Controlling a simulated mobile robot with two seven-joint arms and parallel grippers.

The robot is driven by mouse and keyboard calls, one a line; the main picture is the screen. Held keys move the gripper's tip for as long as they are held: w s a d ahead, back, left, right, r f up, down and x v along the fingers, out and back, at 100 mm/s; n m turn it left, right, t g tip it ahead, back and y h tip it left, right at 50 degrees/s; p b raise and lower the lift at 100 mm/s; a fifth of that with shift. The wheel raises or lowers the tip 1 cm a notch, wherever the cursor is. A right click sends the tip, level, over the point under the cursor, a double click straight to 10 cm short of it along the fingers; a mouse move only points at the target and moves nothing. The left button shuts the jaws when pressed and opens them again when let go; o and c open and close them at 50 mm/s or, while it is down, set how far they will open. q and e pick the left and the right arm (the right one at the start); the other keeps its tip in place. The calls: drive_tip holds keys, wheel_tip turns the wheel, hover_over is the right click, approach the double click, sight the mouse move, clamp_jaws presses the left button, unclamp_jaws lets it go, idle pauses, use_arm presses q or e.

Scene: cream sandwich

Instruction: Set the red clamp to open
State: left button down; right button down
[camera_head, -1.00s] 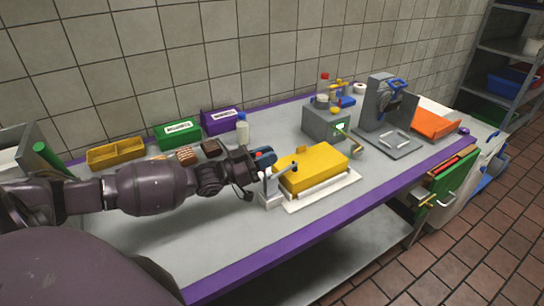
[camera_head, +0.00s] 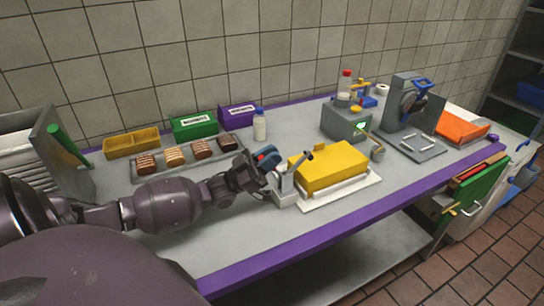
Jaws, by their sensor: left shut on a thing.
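My left gripper (camera_head: 262,168) is at the left end of the yellow block (camera_head: 335,168), which lies on a white board (camera_head: 340,194). Its jaws are shut on a small part with red and blue on it, taken to be the red clamp (camera_head: 264,157); the jaws hide most of it. A grey upright bracket (camera_head: 284,184) stands right beside the fingertips, with a dark-tipped lever (camera_head: 302,160) slanting up to the right over the block's edge. Whether the clamp is open cannot be told. My right gripper is not in view.
A tray of several bars (camera_head: 172,155) lies behind my left arm, near a yellow bin (camera_head: 131,143), a green box (camera_head: 194,124) and a white bottle (camera_head: 260,126). A grey machine (camera_head: 345,123) stands beyond the block. The purple front edge (camera_head: 300,242) has bare tabletop behind it.

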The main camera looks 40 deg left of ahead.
use_arm(q)
drive_tip(key=c, duration=1.1)
unclamp_jaws()
